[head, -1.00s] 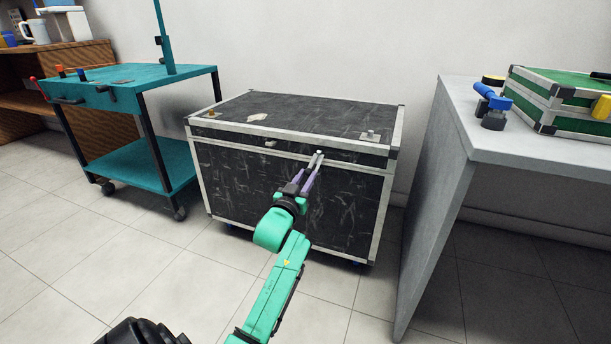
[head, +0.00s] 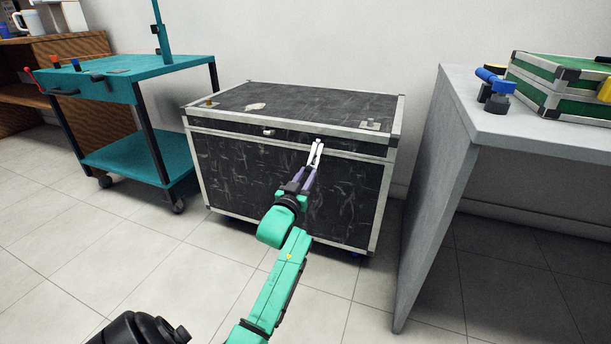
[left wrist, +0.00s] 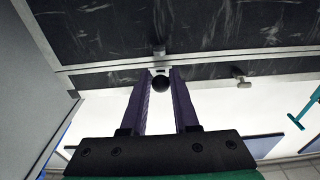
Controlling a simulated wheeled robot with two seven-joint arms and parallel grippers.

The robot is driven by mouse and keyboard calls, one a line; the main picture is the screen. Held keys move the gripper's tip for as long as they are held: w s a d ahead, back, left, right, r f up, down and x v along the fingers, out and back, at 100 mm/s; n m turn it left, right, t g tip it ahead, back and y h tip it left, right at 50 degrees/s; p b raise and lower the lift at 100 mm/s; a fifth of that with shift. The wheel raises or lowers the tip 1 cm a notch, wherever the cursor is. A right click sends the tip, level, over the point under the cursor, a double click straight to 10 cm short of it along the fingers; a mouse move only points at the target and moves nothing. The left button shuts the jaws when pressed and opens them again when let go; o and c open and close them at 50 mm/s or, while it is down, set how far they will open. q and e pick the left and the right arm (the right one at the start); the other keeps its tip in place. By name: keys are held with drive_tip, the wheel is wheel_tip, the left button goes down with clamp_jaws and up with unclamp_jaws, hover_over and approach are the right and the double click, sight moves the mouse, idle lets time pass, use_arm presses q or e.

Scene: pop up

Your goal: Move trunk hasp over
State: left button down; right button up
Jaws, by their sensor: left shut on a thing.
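The black trunk (head: 250,175) with silver edging stands closed on the floor, its lid down. My left gripper (head: 318,145) reaches its front near the lid seam, right of centre. In the left wrist view, the left gripper (left wrist: 160,78) is shut on a small part at the seam, which appears to be the hasp; a dark round knob (left wrist: 160,84) shows between the fingers. The fingers hide most of the hasp. A small grey fitting (left wrist: 158,50) sits just beyond it on the trunk body. A second front fitting (head: 268,132) is left of my gripper. My right gripper is not in view.
A teal wheeled cart (head: 140,88) stands left of the trunk. A grey table (head: 530,135) stands close on the right, bearing a green case (head: 560,85) and a blue-handled object (head: 492,80). Open tiled floor (head: 120,240) lies in front.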

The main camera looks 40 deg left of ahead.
use_arm(q)
drive_tip(key=shift+f, duration=0.15)
drive_tip(key=shift+w+a+f+b, duration=0.15)
drive_tip(key=shift+w+f+b, duration=0.3)
drive_tip(key=shift+f, duration=0.15)
drive_tip(key=shift+w+a+f+b, duration=0.15)
drive_tip(key=shift+w+f+b, duration=0.3)
drive_tip(key=shift+f, duration=0.1)
drive_tip(key=shift+f, duration=0.1)
drive_tip(key=shift+w+a+f+b, duration=0.2)
drive_tip(key=shift+w+f+b, duration=0.3)
drive_tip(key=shift+w+b, duration=0.05)
drive_tip(key=shift+w+a+f+b, duration=0.2)
drive_tip(key=shift+w+f+b, duration=0.3)
drive_tip(key=shift+b, duration=0.05)
